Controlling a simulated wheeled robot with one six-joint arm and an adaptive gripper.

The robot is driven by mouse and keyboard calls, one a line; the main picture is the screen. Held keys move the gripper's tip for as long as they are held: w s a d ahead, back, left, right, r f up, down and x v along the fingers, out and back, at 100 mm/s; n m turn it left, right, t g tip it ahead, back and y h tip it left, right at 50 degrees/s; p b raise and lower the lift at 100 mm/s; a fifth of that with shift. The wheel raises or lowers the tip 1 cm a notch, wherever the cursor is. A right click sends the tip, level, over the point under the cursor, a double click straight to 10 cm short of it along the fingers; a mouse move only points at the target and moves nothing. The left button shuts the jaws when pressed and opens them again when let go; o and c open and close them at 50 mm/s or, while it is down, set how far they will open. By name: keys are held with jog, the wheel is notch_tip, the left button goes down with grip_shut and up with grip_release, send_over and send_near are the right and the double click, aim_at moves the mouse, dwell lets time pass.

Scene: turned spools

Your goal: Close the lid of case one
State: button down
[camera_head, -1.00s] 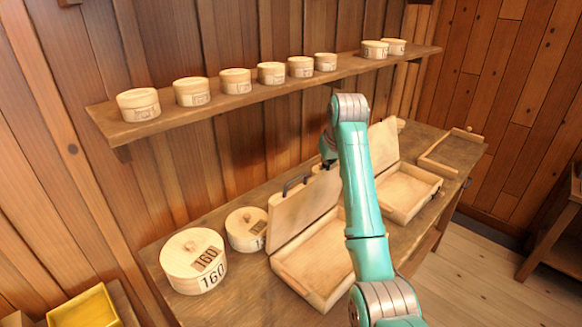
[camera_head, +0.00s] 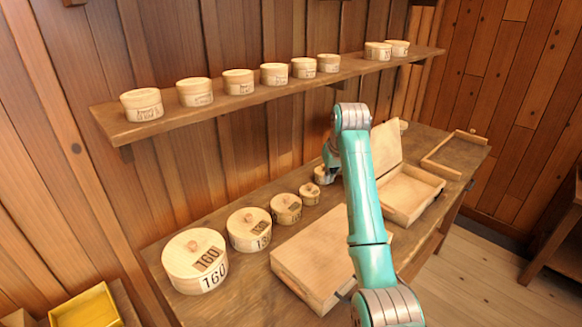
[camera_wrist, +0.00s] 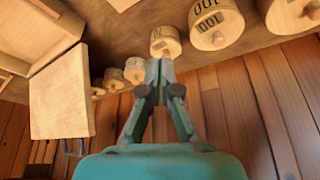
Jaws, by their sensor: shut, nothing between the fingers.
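Two pale wooden cases stand on the workbench; I cannot read which is case one. The nearer case (camera_head: 312,252) has its lid down flat over the box, with my arm crossing its right part. The farther case (camera_head: 412,192) is open, its lid (camera_head: 385,147) standing up at the back. In the wrist view its lid (camera_wrist: 62,95) is at the left, with a dark handle at its edge. My gripper (camera_wrist: 158,75) is shut and empty, with round boxes beyond its fingertips. In the head view the arm mostly hides it.
Round lidded boxes stand along the back of the workbench (camera_head: 235,290), the largest box (camera_head: 195,262) marked 160. A wall shelf (camera_head: 270,95) with several small round boxes runs above. A wooden tray frame (camera_head: 452,155) lies at the far right end. A yellow bin (camera_head: 85,308) is lower left.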

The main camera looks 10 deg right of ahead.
notch_tip(320, 180, up, 8)
dwell(1.0)
